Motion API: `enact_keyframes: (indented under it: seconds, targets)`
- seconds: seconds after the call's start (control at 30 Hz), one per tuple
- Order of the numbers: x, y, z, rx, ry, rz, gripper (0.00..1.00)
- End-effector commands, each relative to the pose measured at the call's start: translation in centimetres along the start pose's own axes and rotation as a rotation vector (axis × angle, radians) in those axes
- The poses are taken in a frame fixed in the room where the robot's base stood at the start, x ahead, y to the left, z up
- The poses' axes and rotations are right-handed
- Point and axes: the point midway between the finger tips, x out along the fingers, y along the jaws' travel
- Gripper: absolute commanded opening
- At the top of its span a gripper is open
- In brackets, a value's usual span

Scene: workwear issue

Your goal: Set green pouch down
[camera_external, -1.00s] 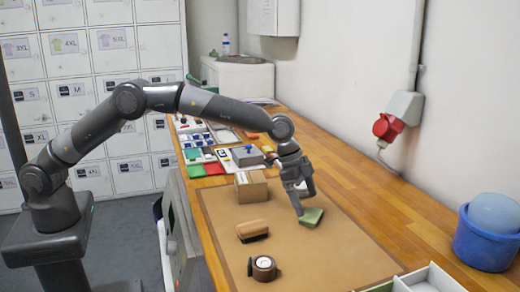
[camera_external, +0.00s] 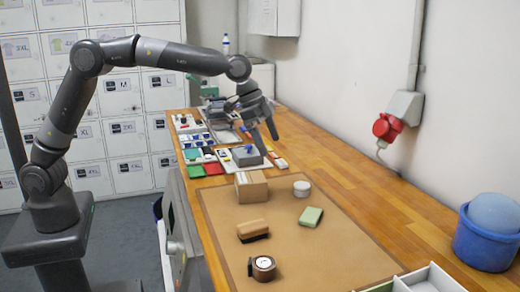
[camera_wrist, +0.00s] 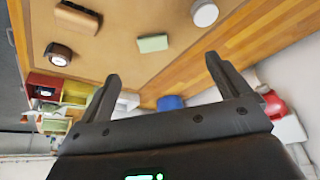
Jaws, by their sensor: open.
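The green pouch (camera_external: 311,217) lies flat on the brown mat (camera_external: 345,250), right of the brush and in front of the white round tin. In the wrist view the pouch (camera_wrist: 153,43) lies beyond the fingertips, with clear space between. My gripper (camera_external: 262,135) is raised above the bench behind the mat, open and empty, apart from the pouch. Its two spread fingers (camera_wrist: 162,72) show in the wrist view with nothing between them.
On the mat are a brush (camera_external: 253,230), a dark round item with a white face (camera_external: 263,267), a cardboard box (camera_external: 251,186) and a white tin (camera_external: 301,188). A blue bucket (camera_external: 487,238) stands at right. Trays and small items crowd the far bench. The mat's right part is clear.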

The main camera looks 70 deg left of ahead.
Motion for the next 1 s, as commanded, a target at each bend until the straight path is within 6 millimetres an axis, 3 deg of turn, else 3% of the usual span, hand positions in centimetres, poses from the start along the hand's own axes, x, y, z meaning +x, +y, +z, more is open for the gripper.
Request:
enact_keyframes:
  seconds: [0.03,0.2,0.5,0.73,1.0]
  targets:
    - [-2.2,-0.3,1.4,-0.021,0.003,-0.015,0.94]
    - [-7.8,-0.9,6.4,-0.099,0.009,-0.059,0.94]
    - [-15.3,-0.4,16.8,-0.240,0.022,-0.132,0.94]
    - [-18.9,1.2,25.6,-0.356,0.038,-0.181,0.94]
    - [-20.2,4.1,36.3,-0.491,0.060,-0.231,0.94]
